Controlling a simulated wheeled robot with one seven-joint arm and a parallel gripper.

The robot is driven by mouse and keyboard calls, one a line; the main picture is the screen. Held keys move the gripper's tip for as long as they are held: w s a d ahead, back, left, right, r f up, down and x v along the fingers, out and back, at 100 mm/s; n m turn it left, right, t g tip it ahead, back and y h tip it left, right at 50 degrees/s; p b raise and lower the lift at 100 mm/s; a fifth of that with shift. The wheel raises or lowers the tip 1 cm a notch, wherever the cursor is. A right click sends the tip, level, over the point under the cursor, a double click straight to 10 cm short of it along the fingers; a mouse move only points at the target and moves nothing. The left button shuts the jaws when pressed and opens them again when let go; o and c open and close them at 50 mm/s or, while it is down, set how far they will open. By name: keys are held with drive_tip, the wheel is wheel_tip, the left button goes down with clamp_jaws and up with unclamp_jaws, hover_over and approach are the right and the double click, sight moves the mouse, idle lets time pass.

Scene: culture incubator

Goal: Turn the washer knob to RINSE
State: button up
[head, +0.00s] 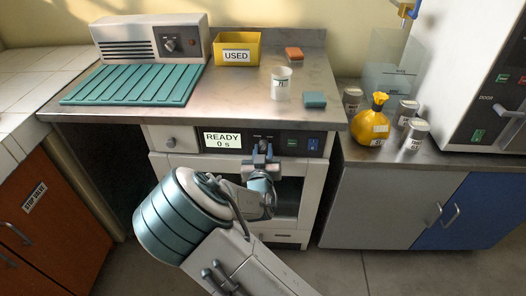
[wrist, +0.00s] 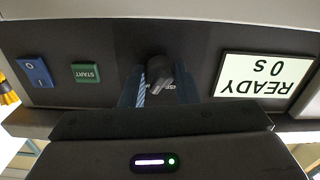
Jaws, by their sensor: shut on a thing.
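The washer's dark control panel (head: 275,142) is on the front of the white machine under the metal counter. Its display (head: 222,140) reads READY 0 s. My gripper (head: 262,150) is at the panel, right of the display. In the wrist view, which is upside down, the black washer knob (wrist: 159,72) sits between the fingers of my gripper (wrist: 160,86), which is shut on it. The knob looks slightly tilted. The fingers and gripper body hide most of the labels around it; only part of one word shows, so the knob's setting cannot be read.
A green START button (wrist: 86,73) and a blue power switch (wrist: 35,72) share the panel. On the counter stand a yellow USED bin (head: 237,62), a white cup (head: 281,90) and a teal block (head: 314,100). A yellow flask (head: 374,128) stands on the right-hand counter.

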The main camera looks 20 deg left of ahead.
drive_tip(key=n, duration=0.6)
drive_tip(key=shift+r+p, duration=0.1)
drive_tip(key=shift+p, duration=0.3)
drive_tip(key=n+p, duration=0.1)
drive_tip(key=n, duration=0.5)
drive_tip(key=shift+n, duration=0.3)
drive_tip(key=o, duration=1)
drive_tip(key=shift+c, duration=0.2)
drive_tip(key=p+v, duration=0.1)
drive_tip(key=v, duration=1.3)
